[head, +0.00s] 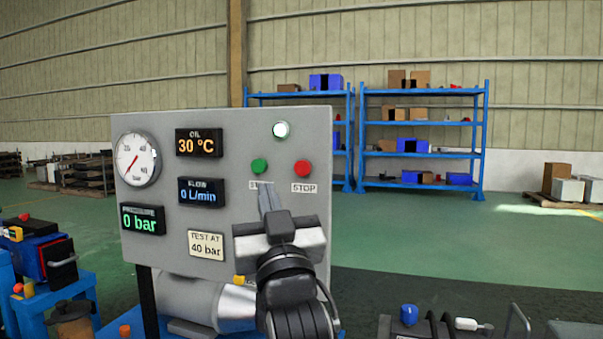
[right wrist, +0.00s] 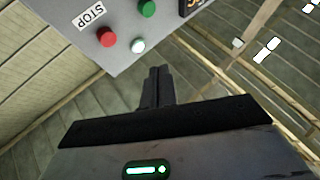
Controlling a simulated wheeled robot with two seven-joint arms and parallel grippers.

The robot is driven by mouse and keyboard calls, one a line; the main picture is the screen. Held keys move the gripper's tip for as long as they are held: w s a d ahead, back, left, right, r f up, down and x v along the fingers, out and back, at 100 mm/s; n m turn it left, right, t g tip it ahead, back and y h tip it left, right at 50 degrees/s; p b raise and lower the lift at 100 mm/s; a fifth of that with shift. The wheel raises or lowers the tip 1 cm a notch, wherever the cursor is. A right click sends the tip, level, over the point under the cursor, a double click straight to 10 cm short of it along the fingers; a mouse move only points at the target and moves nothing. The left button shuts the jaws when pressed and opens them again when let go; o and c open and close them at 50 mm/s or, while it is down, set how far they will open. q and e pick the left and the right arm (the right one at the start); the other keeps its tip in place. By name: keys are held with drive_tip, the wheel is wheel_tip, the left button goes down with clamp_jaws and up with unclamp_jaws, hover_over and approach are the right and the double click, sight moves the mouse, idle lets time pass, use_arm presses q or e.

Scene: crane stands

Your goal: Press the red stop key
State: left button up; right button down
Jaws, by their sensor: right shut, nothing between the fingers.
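The red stop key (head: 303,168) is a round red button on the grey control panel (head: 225,130), with a STOP label under it. It also shows in the right wrist view (right wrist: 107,38), near its STOP label. A green button (head: 259,166) sits to its left, its label partly hidden by my gripper. My right gripper (head: 266,190) is shut and empty, in front of the panel, with its fingertips below the green button and to the lower left of the red key. In the right wrist view the fingers (right wrist: 156,72) appear apart from both buttons. My left gripper is not in view.
A white lamp (head: 281,130) sits above the buttons. A dial gauge (head: 137,159) and lit displays fill the panel's left side. Blue shelves (head: 420,130) stand far behind. A blue machine (head: 45,255) is at the left. The green floor at right is mostly open.

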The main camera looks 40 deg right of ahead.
drive_tip(key=shift+s+d+r+m+h, duration=0.25)
drive_tip(key=shift+s+r+m+h, duration=0.05)
drive_tip(key=shift+r+h, duration=0.2)
drive_tip(key=shift+s+d+r+m+h, duration=0.2)
drive_tip(key=shift+s+r+m+h, duration=0.1)
drive_tip(key=shift+r+h, duration=0.15)
drive_tip(key=shift+w+d, duration=0.1)
approach(297, 162)
drive_tip(key=shift+w+d+r, duration=0.25)
drive_tip(key=shift+w+r, duration=0.6)
drive_tip(key=shift+r, duration=0.15)
drive_tip(key=shift+w+d+r, duration=0.25)
drive_tip(key=shift+w+r, duration=0.6)
drive_tip(key=shift+r, duration=0.15)
drive_tip(key=shift+d+p, duration=0.1)
drive_tip(key=shift+p, duration=0.2)
drive_tip(key=shift+w+d, duration=0.15)
drive_tip(key=shift+d, duration=0.15)
drive_tip(key=shift+w+d, duration=0.25)
drive_tip(key=shift+d, duration=0.2)
idle(0.5)
drive_tip(key=shift+a, duration=0.1)
drive_tip(key=shift+s+a, duration=0.4)
drive_tip(key=shift+a, duration=0.35)
